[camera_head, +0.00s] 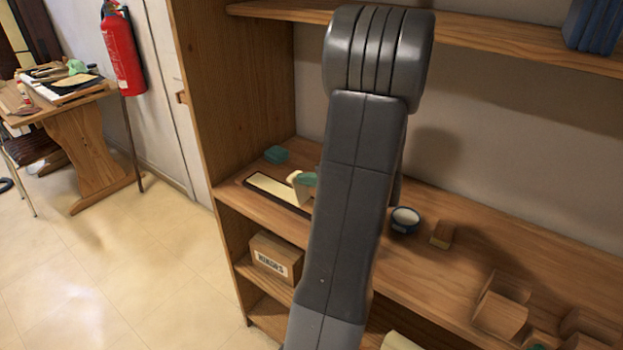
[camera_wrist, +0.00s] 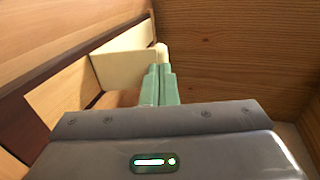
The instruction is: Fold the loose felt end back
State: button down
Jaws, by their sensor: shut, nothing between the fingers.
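A pale cream felt strip (camera_head: 262,184) lies in a dark border on the shelf and also shows in the wrist view (camera_wrist: 53,98). A cream piece (camera_wrist: 125,60) stands up from the strip beside my fingertips and looks like its loose end; it also shows in the head view (camera_head: 299,190). My gripper (camera_wrist: 159,68) has two green fingers, shut together with nothing between them. The fingertips are close against the raised piece's right end; I cannot tell whether they touch. My arm hides the strip's right part in the head view.
A teal block (camera_head: 276,154) lies behind the strip. A cup-like round container (camera_head: 404,220) and a small wood-and-tan block (camera_head: 441,235) stand right of my arm. The shelf's side panel (camera_head: 236,80) rises at the left. A labelled box (camera_head: 274,257) sits below.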

dwell(0.5)
jog(key=shift+d+f, duration=0.1)
jog(key=shift+s+d+f+b, duration=0.2)
jog(key=shift+s+d+b, duration=0.25)
jog(key=shift+b, duration=0.25)
jog(key=shift+d+r, duration=0.15)
jog(key=shift+d, duration=0.1)
jog(key=b+v, duration=0.1)
jog(key=v, duration=1.2)
jog(key=shift+s, duration=0.2)
jog(key=shift+d+r, duration=0.1)
